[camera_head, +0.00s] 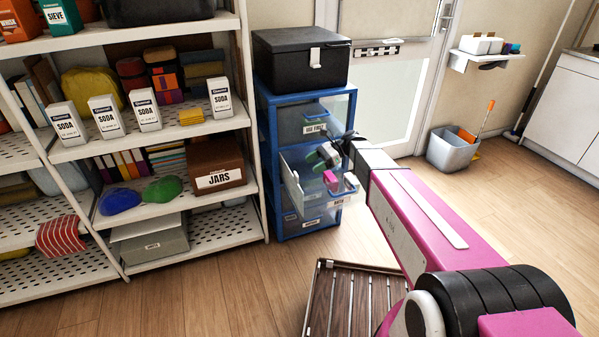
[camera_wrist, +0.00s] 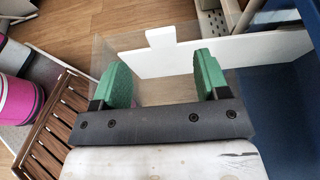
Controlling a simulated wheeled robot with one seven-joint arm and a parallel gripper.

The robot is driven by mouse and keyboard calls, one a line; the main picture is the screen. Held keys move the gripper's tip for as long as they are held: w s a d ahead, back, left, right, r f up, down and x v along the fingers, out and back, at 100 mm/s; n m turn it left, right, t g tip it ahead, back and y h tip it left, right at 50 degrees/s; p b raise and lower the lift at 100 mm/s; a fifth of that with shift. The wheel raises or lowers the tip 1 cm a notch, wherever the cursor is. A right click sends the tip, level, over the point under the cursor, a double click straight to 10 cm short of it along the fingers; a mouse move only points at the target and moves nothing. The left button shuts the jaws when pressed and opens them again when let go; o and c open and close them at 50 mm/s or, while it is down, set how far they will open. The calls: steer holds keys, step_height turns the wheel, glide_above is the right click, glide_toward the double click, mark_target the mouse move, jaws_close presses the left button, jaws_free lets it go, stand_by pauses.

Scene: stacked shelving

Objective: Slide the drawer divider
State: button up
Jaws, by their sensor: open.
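The blue drawer unit (camera_head: 265,130) stands beside the shelves, with a middle drawer pulled out. A white upright panel (camera_head: 292,187) shows at the open drawer's left side. In the wrist view, a white panel with a raised tab, apparently the divider (camera_wrist: 160,60), stands beyond my fingers. My gripper (camera_head: 326,153) is above the open drawer. In the wrist view my gripper (camera_wrist: 162,66) is open, with green fingertips apart and nothing held. The tab appears between the fingertips in the picture; contact cannot be told. My gripper and arm hide part of the drawer in the head view.
Pink items (camera_head: 350,181) lie in the drawer. A black box (camera_head: 300,62) sits on top of the unit. White shelves (camera_head: 245,110) with soda cartons stand to the left. A slatted wooden stand (camera_head: 345,300) is on the floor in front.

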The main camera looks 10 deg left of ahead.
steer(key=x, duration=0.6)
steer(key=shift+a, duration=0.3)
steer(key=shift+s+f, duration=0.1)
jaws_close()
